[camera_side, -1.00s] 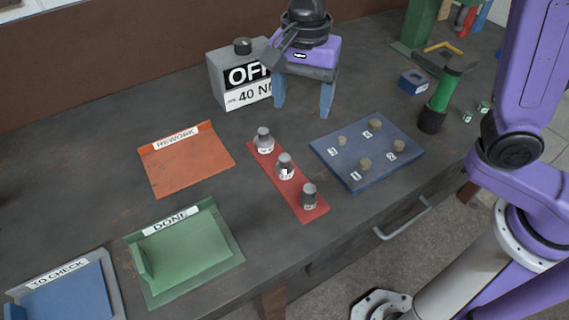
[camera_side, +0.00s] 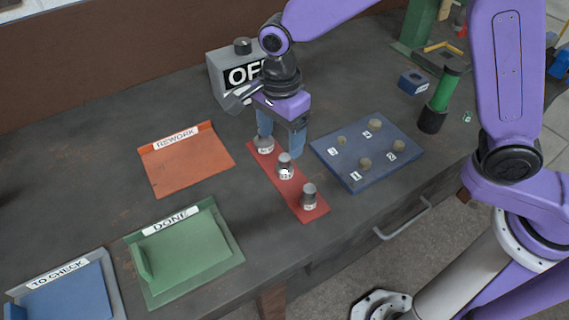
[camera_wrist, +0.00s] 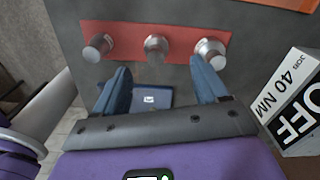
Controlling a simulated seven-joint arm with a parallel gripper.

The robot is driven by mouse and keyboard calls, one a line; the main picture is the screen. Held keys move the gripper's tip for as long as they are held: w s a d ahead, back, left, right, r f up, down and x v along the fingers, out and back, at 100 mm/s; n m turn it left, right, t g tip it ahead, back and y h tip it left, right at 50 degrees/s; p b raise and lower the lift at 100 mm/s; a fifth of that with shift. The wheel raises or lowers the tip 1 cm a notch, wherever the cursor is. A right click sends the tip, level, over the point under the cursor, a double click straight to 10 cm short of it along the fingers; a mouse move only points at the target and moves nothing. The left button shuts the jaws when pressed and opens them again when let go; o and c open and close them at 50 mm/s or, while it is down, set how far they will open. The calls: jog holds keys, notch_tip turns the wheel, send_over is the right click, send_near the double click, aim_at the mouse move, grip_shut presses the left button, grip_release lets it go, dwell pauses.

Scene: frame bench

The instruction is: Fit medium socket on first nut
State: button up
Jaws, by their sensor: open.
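Three grey metal sockets stand upright on a red strip (camera_side: 316,213): a far one (camera_side: 264,141), a middle one (camera_side: 285,167) and a near one (camera_side: 309,196). The middle one, by position the likely medium socket, shows in the wrist view (camera_wrist: 155,48); its label is unreadable. My gripper (camera_side: 281,146) points down, open and empty, above the strip's far end, behind the middle socket. In the wrist view its fingertips (camera_wrist: 160,68) are apart with no socket between them. A blue plate (camera_side: 345,181) carries several nuts; the first nut (camera_side: 365,163) is by label 1.
An OFF / 40 NM box (camera_side: 228,88) stands close behind my gripper. Orange REWORK (camera_side: 190,160), green DONE (camera_side: 188,250) and blue TO CHECK (camera_side: 65,295) trays lie left. A green-handled tool (camera_side: 444,92) stands upright beyond the plate.

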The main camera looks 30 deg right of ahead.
aim_at(284, 158)
notch_tip(284, 158, down, 3)
jog(key=shift+r, duration=0.1)
jog(key=shift+s+d+f, duration=0.1)
jog(key=shift+s+f, duration=0.05)
jog(key=shift+f, duration=1.2)
jog(key=shift+s+d+f, duration=0.1)
jog(key=shift+s+f, duration=0.05)
jog(key=shift+f, duration=1.15)
jog(key=c, duration=1.2)
